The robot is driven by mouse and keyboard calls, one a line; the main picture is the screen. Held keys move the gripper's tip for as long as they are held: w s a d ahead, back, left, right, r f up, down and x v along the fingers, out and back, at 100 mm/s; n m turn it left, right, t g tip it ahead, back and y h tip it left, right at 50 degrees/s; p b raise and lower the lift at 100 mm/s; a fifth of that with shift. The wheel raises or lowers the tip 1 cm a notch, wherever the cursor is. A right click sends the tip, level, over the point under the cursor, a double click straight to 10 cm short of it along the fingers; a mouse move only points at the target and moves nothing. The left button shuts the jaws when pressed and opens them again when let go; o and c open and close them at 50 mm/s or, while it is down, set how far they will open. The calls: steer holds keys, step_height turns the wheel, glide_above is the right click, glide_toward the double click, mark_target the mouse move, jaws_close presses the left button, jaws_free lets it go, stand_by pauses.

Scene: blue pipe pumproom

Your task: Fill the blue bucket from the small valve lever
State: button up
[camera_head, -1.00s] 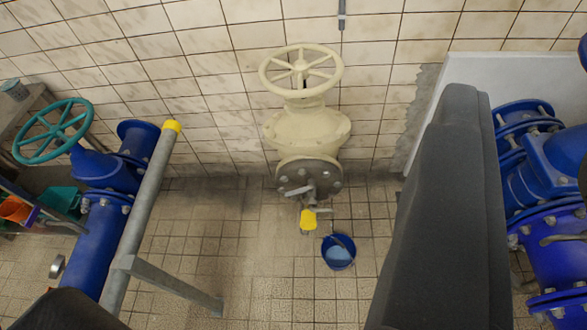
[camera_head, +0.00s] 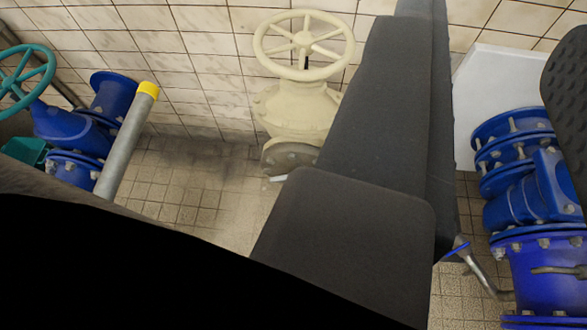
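The cream valve (camera_head: 292,115) with its round handwheel stands against the tiled wall, top middle. A grey flange (camera_head: 288,158) is at its lower front. A small pale metal piece (camera_head: 277,179), possibly part of the small valve lever, shows just under the flange. The rest of the lever and the yellow spout are hidden behind dark grey parts of my own arm. The blue bucket is not clearly seen; a thin blue edge (camera_head: 456,250) beside a silver rod shows right of my arm, and I cannot tell what it belongs to. My fingertips and their gap cannot be made out.
Blue flanged pipes (camera_head: 530,190) stand close on the right. On the left are a blue pipe (camera_head: 75,130), a teal handwheel (camera_head: 25,80) and a grey rail (camera_head: 125,140) with a yellow cap. Tiled floor (camera_head: 190,185) is bare between rail and valve.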

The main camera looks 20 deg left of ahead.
steer(key=w+a+f+n+y+b, duration=0.1)
steer(key=w+a+f+n, duration=0.15)
steer(key=w+f, duration=0.6)
steer(key=w+a+f+n+b, duration=0.15)
steer(key=w+a+f, duration=0.25)
steer(key=w+f, duration=0.4)
steer(key=n+t+y+b, duration=0.1)
steer(key=n+b, duration=0.1)
steer(key=n, duration=0.5)
glide_above(286, 177)
steer(key=s+d, duration=0.2)
steer(key=d, duration=0.2)
step_height(286, 177, down, 36)
steer(key=s+a+f+n+b, duration=0.1)
steer(key=s+f+n, duration=0.25)
steer(key=f, duration=0.75)
steer(key=s+a+f+n+t+b, duration=0.15)
steer(key=s+f, duration=0.25)
steer(key=f, duration=0.7)
steer(key=s+a+f+n+g+b, duration=0.1)
steer(key=s+a+f+n, duration=0.15)
steer(key=f, duration=0.85)
steer(key=w+a+b, duration=0.1)
steer(key=w+b, duration=0.2)
steer(key=w, duration=0.9)
steer(key=shift+w+a+y, duration=0.25)
steer(key=shift+a+y, duration=0.1)
steer(key=shift+y, duration=0.05)
steer(key=shift+n+t, duration=0.25)
jaws_close()
